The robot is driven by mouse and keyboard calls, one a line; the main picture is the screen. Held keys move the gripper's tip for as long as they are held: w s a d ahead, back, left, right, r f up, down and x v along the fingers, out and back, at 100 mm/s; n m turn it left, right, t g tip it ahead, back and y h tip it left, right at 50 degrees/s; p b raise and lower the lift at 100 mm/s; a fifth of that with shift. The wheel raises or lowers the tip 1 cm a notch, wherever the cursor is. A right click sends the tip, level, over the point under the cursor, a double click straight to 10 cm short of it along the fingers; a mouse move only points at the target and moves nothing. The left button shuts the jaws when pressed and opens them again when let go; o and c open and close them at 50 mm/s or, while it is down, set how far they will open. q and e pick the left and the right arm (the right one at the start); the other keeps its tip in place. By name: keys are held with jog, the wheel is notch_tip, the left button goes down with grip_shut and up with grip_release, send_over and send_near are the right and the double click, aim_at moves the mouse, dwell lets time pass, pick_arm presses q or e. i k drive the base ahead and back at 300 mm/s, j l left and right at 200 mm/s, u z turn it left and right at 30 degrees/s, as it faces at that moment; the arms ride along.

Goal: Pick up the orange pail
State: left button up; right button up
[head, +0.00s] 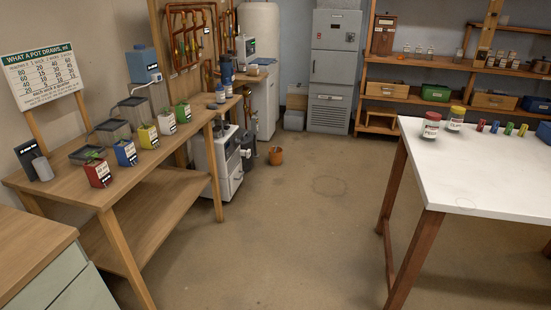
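The orange pail (276,156) is small in the head view and stands upright on the floor near the back. It is just right of the white cabinet unit and a dark grey container (248,148). Its inside is too small to make out. Neither of my grippers shows in the head view, and nothing touches the pail that I can see.
A wooden bench (150,169) with several coloured pots runs along the left. A white-topped table (480,170) with jars stands at the right. Brown floor (290,235) lies clear between them. A grey cabinet (333,75) and shelves (450,70) line the back.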

aim_at(274, 153)
jog(key=i+z, duration=0.15)
jog(key=i, duration=4.35)
